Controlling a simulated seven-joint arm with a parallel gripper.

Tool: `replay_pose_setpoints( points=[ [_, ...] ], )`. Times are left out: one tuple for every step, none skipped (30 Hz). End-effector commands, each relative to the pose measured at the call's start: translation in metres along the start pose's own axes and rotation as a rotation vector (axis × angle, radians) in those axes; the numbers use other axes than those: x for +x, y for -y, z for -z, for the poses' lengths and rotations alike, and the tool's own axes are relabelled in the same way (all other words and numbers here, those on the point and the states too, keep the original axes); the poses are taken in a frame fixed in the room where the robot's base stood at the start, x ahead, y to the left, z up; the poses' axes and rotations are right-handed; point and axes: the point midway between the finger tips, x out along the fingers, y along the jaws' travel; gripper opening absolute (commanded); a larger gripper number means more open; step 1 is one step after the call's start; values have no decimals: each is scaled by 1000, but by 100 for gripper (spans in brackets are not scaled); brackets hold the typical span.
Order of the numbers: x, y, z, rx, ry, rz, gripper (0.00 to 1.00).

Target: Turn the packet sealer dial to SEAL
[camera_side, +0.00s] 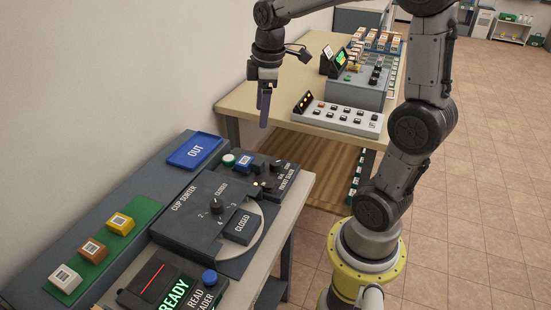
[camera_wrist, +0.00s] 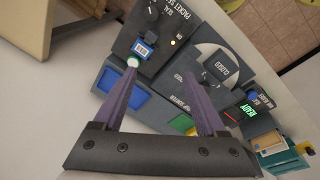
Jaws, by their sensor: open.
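The packet sealer (camera_side: 278,184) is a dark panel at the far end of the near bench, and it also shows at the top of the wrist view (camera_wrist: 166,50). Its small black dial (camera_side: 276,165) sits near the lettering; in the wrist view the dial (camera_wrist: 153,11) is near the top edge, close to the word SEAL. I cannot tell exactly where its pointer stands. My gripper (camera_side: 264,126) is open and empty, above and apart from the sealer.
The cup sorter (camera_side: 187,219) with its own black dial (camera_side: 217,205) stands next to the sealer. A blue OUT tray (camera_side: 194,150) lies along the wall side. A second table (camera_side: 247,101) with control panels stands behind. Air around my gripper is clear.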

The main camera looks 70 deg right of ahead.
Motion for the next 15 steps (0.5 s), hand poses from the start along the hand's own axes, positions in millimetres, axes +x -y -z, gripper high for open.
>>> replay_pose_setpoints(
  points=[
    [17, -17, -8, 31, 32, 33, 74],
    [25, -24, -12, 48, 45, 48, 74],
    [34, -32, -18, 74, 60, 65, 74],
    [42, -37, -22, 93, 71, 78, 74],
    [48, -41, -27, 109, 80, 90, 74],
    [55, -44, -33, 127, 91, 105, 74],
    [59, -46, -37, 139, 99, 115, 74],
    [63, -46, -41, 150, 105, 124, 74],
    [66, -47, -44, 160, 110, 131, 74],
    [68, -48, -46, 166, 112, 134, 74],
    [68, -48, -47, 169, 112, 132, 74],
    [70, -48, -48, 170, 112, 132, 74],
    [73, -48, -48, 171, 112, 132, 74],
    [76, -47, -49, 170, 112, 133, 74],
    [80, -46, -49, 170, 113, 134, 74]
  ],
)
